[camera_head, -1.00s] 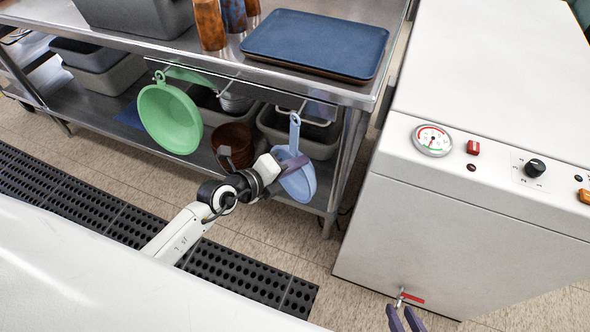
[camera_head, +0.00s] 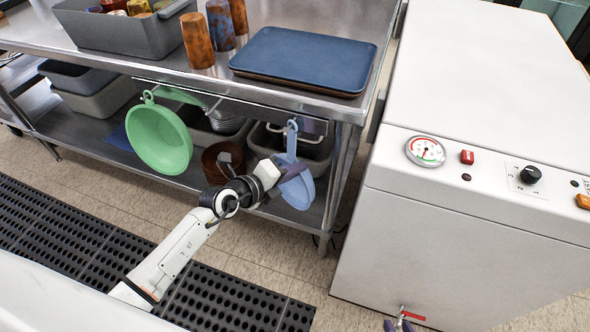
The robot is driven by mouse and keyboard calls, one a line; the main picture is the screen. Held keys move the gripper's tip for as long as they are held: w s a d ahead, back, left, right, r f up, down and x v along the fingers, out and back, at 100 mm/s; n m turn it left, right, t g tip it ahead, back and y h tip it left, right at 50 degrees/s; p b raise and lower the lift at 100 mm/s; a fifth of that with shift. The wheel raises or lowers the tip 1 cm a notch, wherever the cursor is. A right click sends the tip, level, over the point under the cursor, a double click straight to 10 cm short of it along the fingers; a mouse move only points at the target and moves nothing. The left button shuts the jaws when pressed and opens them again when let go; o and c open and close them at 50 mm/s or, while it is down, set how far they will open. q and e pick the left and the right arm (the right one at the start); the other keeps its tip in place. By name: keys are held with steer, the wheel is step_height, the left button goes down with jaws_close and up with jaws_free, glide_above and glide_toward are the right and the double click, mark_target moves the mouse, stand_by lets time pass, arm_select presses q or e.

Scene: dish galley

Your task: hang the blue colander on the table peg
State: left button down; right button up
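The blue colander (camera_head: 298,190) is upright below the table's front edge, bowl down and handle up. The handle's end (camera_head: 292,127) shows in front of the rail (camera_head: 240,104) under the tabletop, close to the peg there. I cannot tell whether its hole is around the peg, which is mostly hidden.
A green colander (camera_head: 158,140) hangs farther left on the rail. A blue tray (camera_head: 303,60), tumblers and a grey bin (camera_head: 120,32) stand on the table (camera_head: 215,75). Tubs and a brown pot (camera_head: 212,165) fill the lower shelf. A white machine (camera_head: 450,210) stands close on the right.

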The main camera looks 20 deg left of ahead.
arm_select(q)
steer(key=c, duration=2.4)
jaws_free()
steer(key=shift+s+d+f, duration=0.15)
steer(key=shift+f, duration=0.1)
steer(key=shift+c, duration=0.2)
steer(key=o, duration=0.5)
steer(key=shift+r, duration=0.1)
